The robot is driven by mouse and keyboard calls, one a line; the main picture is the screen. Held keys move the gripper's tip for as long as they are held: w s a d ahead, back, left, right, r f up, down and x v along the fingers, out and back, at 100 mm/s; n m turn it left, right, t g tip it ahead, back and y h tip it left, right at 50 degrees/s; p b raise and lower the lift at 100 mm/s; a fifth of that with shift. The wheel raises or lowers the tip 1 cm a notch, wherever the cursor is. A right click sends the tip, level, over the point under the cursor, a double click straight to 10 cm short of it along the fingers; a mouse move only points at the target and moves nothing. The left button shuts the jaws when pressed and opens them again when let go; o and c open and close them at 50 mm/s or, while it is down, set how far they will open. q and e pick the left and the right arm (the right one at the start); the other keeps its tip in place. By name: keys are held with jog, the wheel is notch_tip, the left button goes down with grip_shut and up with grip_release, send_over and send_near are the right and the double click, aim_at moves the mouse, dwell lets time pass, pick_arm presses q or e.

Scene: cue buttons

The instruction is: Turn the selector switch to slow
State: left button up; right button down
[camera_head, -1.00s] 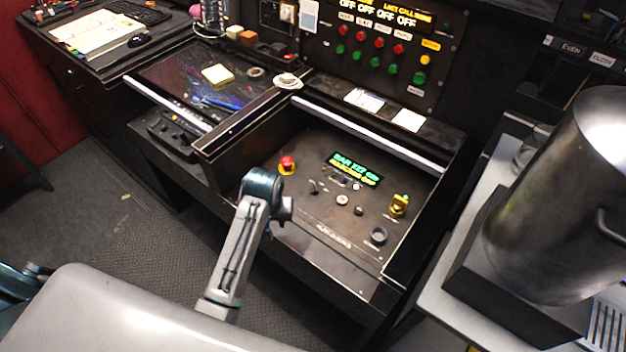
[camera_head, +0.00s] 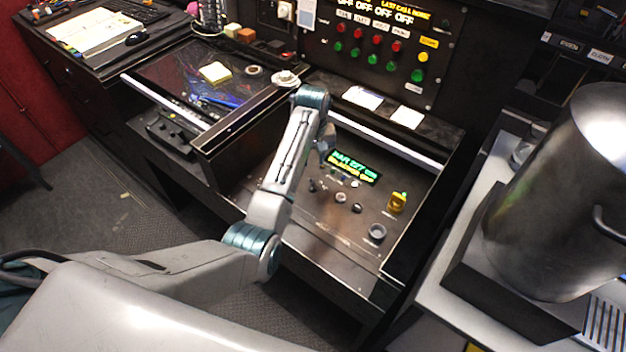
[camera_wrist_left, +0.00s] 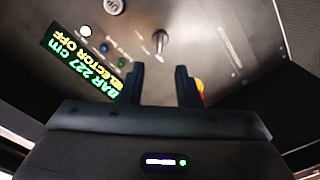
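A control panel with a lit display (camera_head: 352,168) is in front of me. In the left wrist view the display (camera_wrist_left: 82,62) reads "BAR 227 cm" and "SELECTOR OFF". A small metal lever (camera_wrist_left: 160,40) stands on the panel, probably the selector switch; its label is unreadable. My left gripper (camera_wrist_left: 160,78) is open and empty, fingers pointing at the panel. The lever lies ahead, roughly in line with the gap, apart from the fingertips. In the head view my left gripper (camera_head: 324,145) is partly hidden by its wrist.
A pale knob (camera_head: 340,197), a dark knob (camera_head: 357,208), a yellow control (camera_head: 397,203) and a round ring (camera_head: 377,232) share the panel. A red-yellow button (camera_wrist_left: 199,88) shows behind the right-hand finger. A raised ledge (camera_head: 245,120) borders the panel's left.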

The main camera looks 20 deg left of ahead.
aim_at(313, 184)
pick_arm(q)
notch_tip(313, 184, down, 10)
jog(key=shift+f+p, duration=0.1)
jog(key=shift+p, duration=0.45)
grip_shut()
